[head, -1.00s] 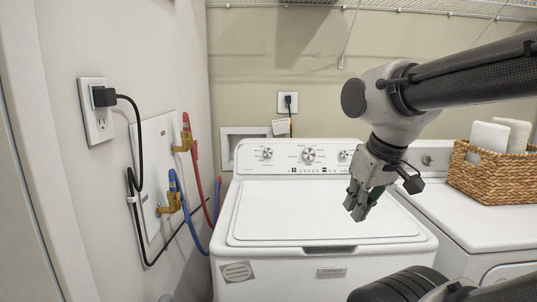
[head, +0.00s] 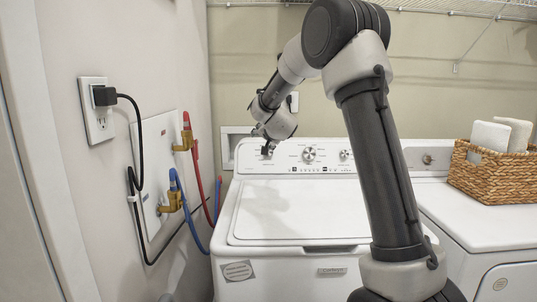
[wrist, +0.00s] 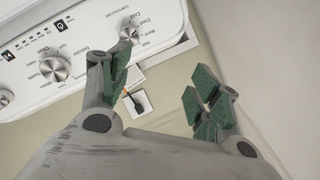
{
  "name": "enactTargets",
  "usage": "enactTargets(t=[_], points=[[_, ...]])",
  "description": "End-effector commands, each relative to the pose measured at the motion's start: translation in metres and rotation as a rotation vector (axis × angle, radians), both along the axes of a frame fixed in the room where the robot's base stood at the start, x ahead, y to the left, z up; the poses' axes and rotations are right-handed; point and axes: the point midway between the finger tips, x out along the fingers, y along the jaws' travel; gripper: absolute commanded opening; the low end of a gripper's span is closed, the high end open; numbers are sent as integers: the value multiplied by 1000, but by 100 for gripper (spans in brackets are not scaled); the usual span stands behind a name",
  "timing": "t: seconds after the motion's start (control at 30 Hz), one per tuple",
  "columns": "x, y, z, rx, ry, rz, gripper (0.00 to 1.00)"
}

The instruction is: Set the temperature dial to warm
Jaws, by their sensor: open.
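The temperature dial (wrist: 128,33) is a small silver knob on the white control panel (wrist: 40,60), with printed settings around it. My gripper (wrist: 161,88) is open and empty, its green-padded fingers apart. In the wrist view the dial lies just beyond the tip of the left finger, outside the gap between the fingers. In the head view my gripper (head: 268,147) is at the left end of the washer's panel (head: 325,157), in front of the dial there, which it largely hides. I cannot tell whether a finger touches the dial, nor which setting it points to.
A larger centre dial (head: 309,154) and a right dial (head: 345,155) are on the same panel. The washer lid (head: 290,215) is clear. A wicker basket (head: 490,172) with towels stands on the right machine. Hoses and a black cord run along the left wall.

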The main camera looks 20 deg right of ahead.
Motion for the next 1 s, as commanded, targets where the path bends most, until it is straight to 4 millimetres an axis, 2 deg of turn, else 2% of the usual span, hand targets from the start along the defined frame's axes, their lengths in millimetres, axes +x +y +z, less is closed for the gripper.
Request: enactTargets(t=[0.03,0.1,0.2,0.3,0.47,0.8,1.0], points=[[23,-7,-20,17,-22,-59,63],[46,-19,-41,36,-62,-143,63],[66,-33,-65,52,-102,-236,63],[75,-41,-80,60,-124,-293,63],[87,-49,-89,63,-135,-320,63],[135,-69,-103,63,-135,-317,63],[147,-73,-106,62,-134,-315,63]])
